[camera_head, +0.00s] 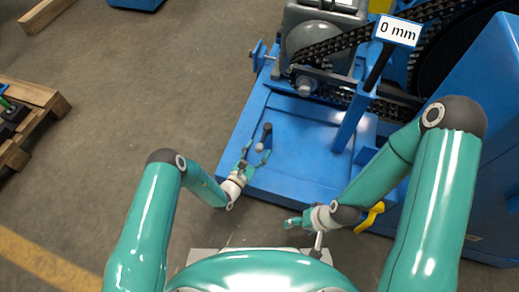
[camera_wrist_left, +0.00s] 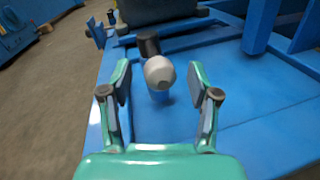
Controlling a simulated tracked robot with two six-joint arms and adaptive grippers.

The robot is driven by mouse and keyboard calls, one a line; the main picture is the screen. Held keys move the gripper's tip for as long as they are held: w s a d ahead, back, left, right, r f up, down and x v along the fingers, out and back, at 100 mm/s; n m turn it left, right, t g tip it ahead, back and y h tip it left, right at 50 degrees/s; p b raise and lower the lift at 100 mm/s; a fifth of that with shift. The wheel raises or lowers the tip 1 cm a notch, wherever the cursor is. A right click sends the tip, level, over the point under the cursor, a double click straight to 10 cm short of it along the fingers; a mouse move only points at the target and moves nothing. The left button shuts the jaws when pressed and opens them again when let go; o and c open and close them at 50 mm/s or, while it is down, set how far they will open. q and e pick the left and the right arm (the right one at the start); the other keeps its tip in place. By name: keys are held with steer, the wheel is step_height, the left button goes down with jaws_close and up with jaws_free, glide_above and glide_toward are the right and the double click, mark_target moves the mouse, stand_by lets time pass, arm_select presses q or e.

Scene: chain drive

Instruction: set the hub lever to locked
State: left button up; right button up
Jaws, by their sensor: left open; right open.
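A short dark lever (camera_head: 267,129) with a pale grey round knob (camera_head: 259,147) stands on the blue base plate. In the left wrist view the knob (camera_wrist_left: 160,72) sits between the fingers, with its dark part (camera_wrist_left: 148,43) behind. My left gripper (camera_head: 256,155) is open around the knob, with a visible gap on both sides. My right gripper (camera_head: 291,222) is open and empty at the front edge of the base. A yellow handle (camera_head: 370,217) shows beside my right wrist. No label shows which one is the hub lever.
The blue machine base (camera_head: 300,178) carries a grey motor (camera_head: 316,40) and a black chain (camera_head: 345,43). A blue post (camera_head: 353,127) stands right of the lever. The floor at left is clear up to a wooden pallet (camera_head: 35,95).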

arm_select(q)
steer(key=shift+x, duration=0.8)
jaws_close()
